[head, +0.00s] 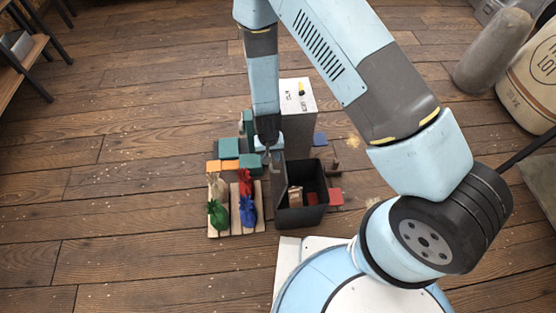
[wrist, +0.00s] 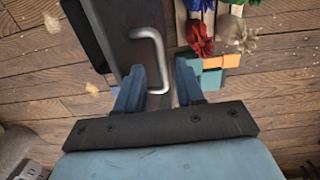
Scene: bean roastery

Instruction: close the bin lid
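The black bin (head: 316,213) stands open on the floor, with a tan block and reddish-brown pieces inside. Its grey lid (head: 279,178) stands up along the bin's left side. In the wrist view the lid (wrist: 115,14) fills the upper middle and carries a pale C-shaped metal handle (wrist: 160,52). My gripper (wrist: 160,66) has its two blue fingers apart, one on each side of the handle's near end, with gaps showing. In the head view my gripper (head: 268,158) points down just left of the lid's upper part. Whether a finger touches the handle is unclear.
A wooden pallet (head: 235,228) with several coloured sacks lies left of the bin. Teal and orange blocks (head: 229,148) stack behind it. A tall grey cabinet (head: 298,96) stands behind the bin.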

